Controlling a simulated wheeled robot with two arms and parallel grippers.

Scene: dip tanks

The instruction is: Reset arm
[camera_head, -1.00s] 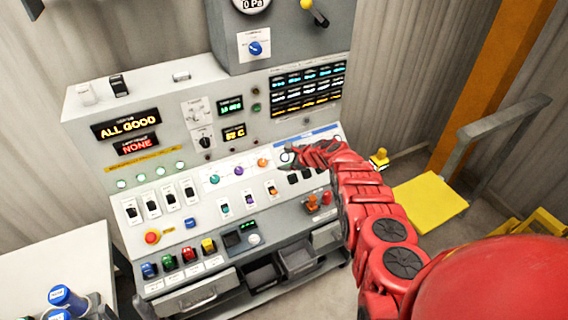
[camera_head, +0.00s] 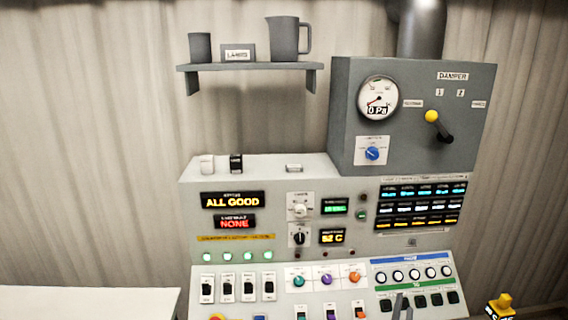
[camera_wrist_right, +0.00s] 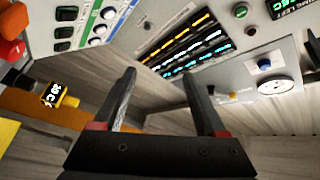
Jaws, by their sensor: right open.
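My right gripper (camera_wrist_right: 160,105) is open and empty in the right wrist view, its two dark fingers apart with nothing between them. In the head view only its grey fingertips (camera_head: 402,307) show at the bottom edge, in front of the lower right of the control console (camera_head: 330,250). Whether they touch the panel I cannot tell. My left gripper and the rest of the right arm are out of view.
The console shows an ALL GOOD display (camera_head: 233,200), several switches and knobs. A grey damper box (camera_head: 440,90) with a gauge (camera_head: 378,103) and yellow-tipped lever (camera_head: 432,117) stands above. A shelf (camera_head: 246,67) holds a jug. A yellow device (camera_head: 500,305) sits at lower right.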

